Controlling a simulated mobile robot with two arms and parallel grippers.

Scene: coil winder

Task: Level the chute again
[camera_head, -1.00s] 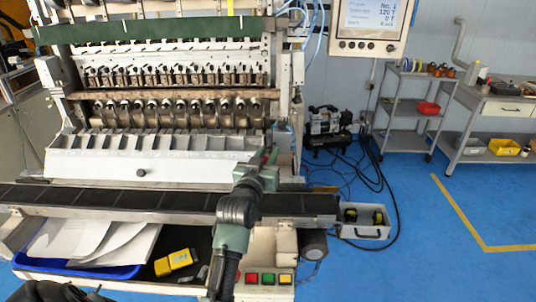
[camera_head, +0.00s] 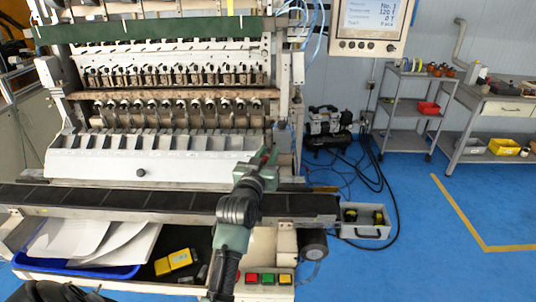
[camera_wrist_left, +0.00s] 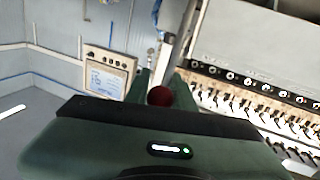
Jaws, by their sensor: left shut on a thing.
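The chute (camera_head: 150,167) is the long pale trough with a row of dividers, across the front of the winder below its spindles. Its front face slopes down toward the dark belt. I cannot tell its exact tilt. My left gripper (camera_head: 268,158) is at the chute's right end, with its arm rising from below. It is shut on a dark red ball knob (camera_wrist_left: 160,96), seen between the green fingers in the left wrist view. The knob's lever is mostly hidden by the gripper. My right gripper is not in view.
A dark belt (camera_head: 120,201) runs in front of the chute, partly behind my arm. A blue tray (camera_head: 88,270) with white sheets, a yellow device (camera_head: 172,262) and coloured buttons (camera_head: 268,279) lie below.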

